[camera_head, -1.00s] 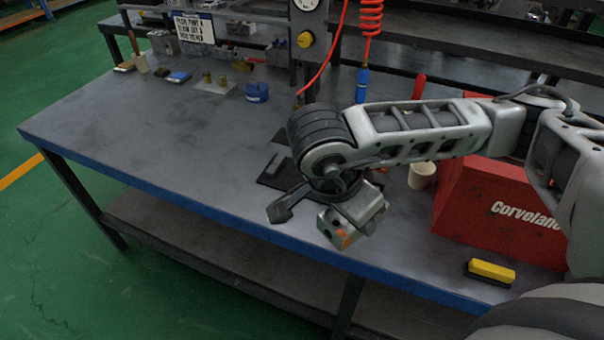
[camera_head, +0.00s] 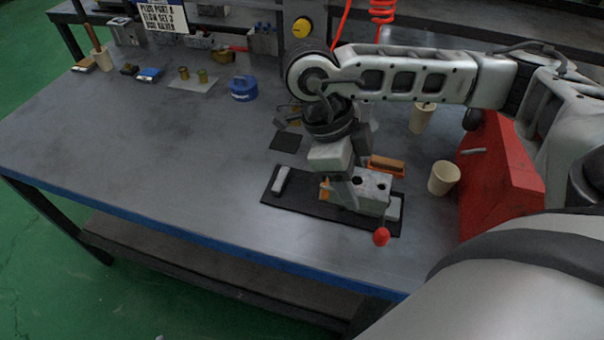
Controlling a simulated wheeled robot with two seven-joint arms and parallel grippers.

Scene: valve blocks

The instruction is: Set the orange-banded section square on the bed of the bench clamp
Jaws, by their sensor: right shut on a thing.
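My right gripper (camera_head: 347,192) points down over the bench clamp and is shut on the orange-banded section (camera_head: 372,193). The section is a grey block with dark holes in its top; a bit of its orange band shows at the left, beside the finger. The bench clamp has a dark flat bed (camera_head: 306,204), a pale jaw (camera_head: 282,181) at the left, another pale part (camera_head: 394,208) at the right, and a red knob (camera_head: 381,237) in front. The section is over the right half of the bed; I cannot tell whether it touches. My left gripper is out of view.
An orange block (camera_head: 387,167) lies just behind the section. A cream cup (camera_head: 443,178) and a red case (camera_head: 502,178) stand to the right. A blue round part (camera_head: 243,88) and brass fittings (camera_head: 193,75) sit at the back.

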